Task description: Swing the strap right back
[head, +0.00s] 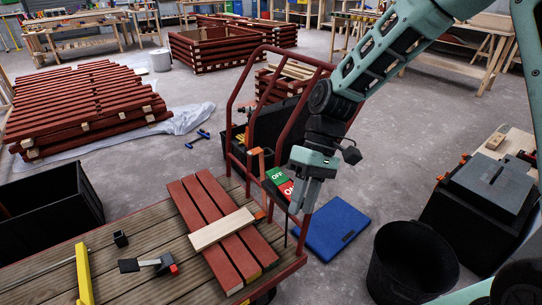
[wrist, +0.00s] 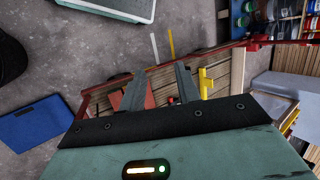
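My gripper (head: 299,205) hangs pointing down beside the right end of the cart's rail, past the boards. In the wrist view its two fingers (wrist: 160,90) stand apart with nothing gripped between them. Several red-painted battens (head: 196,217) lie side by side on the slatted cart top. A pale bare wooden strip (head: 222,229) lies across them, left of my gripper. An orange-brown upright piece (head: 261,162) stands by the cart's red rail. I cannot tell for certain which of these is the strap. Behind my gripper a green and red OFF/ON sign (head: 280,178) is partly covered.
The cart's red tube rail (head: 232,130) rises close to my gripper. A small black clamp with a red tip (head: 147,263) and a yellow bar (head: 84,275) lie on the cart.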

